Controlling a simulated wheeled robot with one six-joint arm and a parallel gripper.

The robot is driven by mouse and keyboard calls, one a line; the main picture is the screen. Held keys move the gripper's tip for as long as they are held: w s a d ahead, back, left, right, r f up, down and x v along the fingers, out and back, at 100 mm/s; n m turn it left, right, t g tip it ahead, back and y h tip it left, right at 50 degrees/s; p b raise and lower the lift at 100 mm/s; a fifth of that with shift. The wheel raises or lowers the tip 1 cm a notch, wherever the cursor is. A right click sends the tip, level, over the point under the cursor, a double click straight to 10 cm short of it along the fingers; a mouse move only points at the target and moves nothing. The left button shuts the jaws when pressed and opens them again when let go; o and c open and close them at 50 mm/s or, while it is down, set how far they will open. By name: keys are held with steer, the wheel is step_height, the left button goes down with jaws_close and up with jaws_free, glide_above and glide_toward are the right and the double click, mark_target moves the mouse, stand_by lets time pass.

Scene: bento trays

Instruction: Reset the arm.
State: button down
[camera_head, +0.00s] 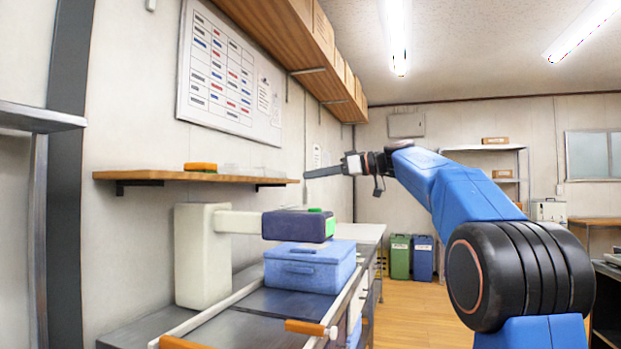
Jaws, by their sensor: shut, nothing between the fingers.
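My blue arm reaches from the lower right toward the middle of the view. My gripper (322,172) is at its far end, pointing left. It is shut and empty, in the air by the right end of the wooden wall shelf (150,176) in the picture. I cannot tell how far it is from the shelf. No bento tray is clearly visible.
A blue lidded box (310,270) sits on the counter (262,305) under a white machine (203,255) with a dark head. An orange item (200,167) lies on the shelf. Green (400,257) and blue bins (423,259) stand behind. The wooden floor (405,310) is partly clear.

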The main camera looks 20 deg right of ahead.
stand_by(0.3)
steer(key=s+a+f+m+g+h, duration=0.1)
steer(key=s+a+f+m+h, duration=0.25)
steer(key=s+f, duration=0.8)
steer(key=s+a+f+m+g+h, duration=0.2)
steer(key=s+f+m+h, duration=0.2)
steer(key=s+f, duration=0.8)
steer(key=s+d+f+m+g+h, duration=0.1)
steer(key=s+d+f+h, duration=0.1)
steer(key=s+f, duration=1)
steer(key=s+d+f+m+h, duration=0.2)
steer(key=s+f, duration=1)
steer(key=f, duration=0.6)
steer(key=shift+s+d+g+h, duration=0.35)
steer(key=shift+d+h, duration=0.5)
steer(key=shift+d, duration=0.3)
